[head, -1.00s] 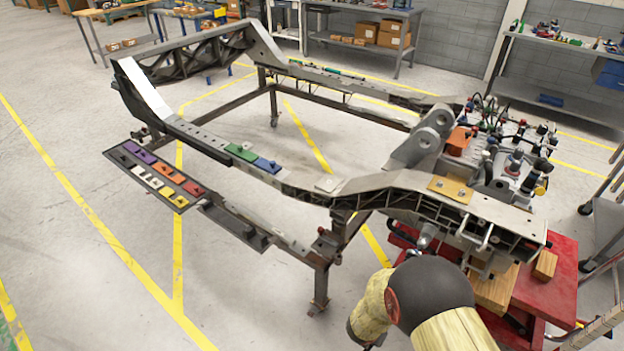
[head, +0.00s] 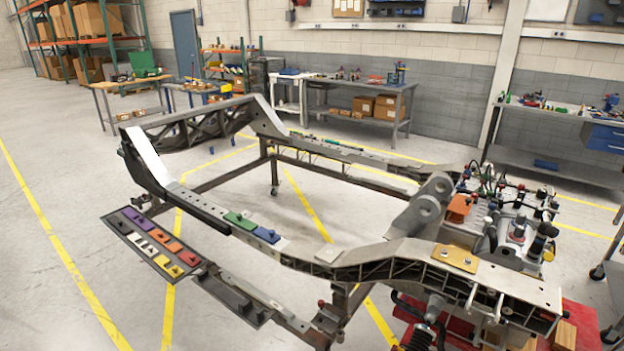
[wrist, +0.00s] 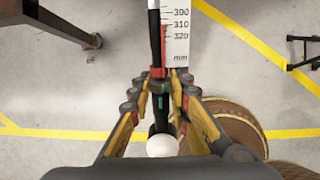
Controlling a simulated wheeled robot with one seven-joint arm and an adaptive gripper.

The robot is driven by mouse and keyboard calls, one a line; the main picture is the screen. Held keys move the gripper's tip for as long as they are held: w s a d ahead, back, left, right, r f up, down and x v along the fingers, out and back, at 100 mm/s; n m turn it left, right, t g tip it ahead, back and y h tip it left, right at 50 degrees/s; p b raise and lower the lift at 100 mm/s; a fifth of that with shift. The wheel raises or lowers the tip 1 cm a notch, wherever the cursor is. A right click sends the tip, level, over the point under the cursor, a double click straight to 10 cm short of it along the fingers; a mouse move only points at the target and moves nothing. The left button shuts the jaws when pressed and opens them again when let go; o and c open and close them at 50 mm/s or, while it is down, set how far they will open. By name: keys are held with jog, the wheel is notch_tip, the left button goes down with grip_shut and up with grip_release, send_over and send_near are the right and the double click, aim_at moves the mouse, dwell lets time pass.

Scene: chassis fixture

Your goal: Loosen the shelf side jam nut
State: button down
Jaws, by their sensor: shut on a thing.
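In the wrist view my gripper (wrist: 158,84) is closed around a thin upright rod (wrist: 154,30). The rod is dark with a white stripe and has a red collar (wrist: 157,73) at the fingertips. A dark piece with a teal mark (wrist: 160,101) sits on the rod between the fingers, and a white ball-shaped end (wrist: 162,146) shows below it. The fingers hide much of the gripped part, so I cannot tell whether it is the jam nut. My gripper is not visible in the head view.
A white millimetre scale (wrist: 178,36) stands beside the rod. The chassis frame (head: 375,258) fills the head view's middle, with a parts tray (head: 150,238) on its left and a red cart (head: 580,320) at lower right. Floor at left is open.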

jog(key=shift+w+a+r+n+t+y+b, duration=0.15)
jog(key=shift+t+y+b, duration=0.3)
jog(key=shift+b, duration=1.05)
jog(key=shift+w+r+n+t+y+b, duration=0.2)
jog(key=shift+y+b, duration=0.35)
jog(key=shift+b, duration=0.9)
jog(key=c, duration=1.9)
grip_release()
jog(key=shift+f, duration=0.1)
jog(key=shift+o, duration=0.9)
jog(key=shift+s+f, duration=0.15)
jog(key=shift+s, duration=0.1)
jog(key=p+v, duration=0.4)
jog(key=v, duration=0.2)
jog(key=shift+s+r, duration=0.2)
jog(key=shift+r, duration=0.15)
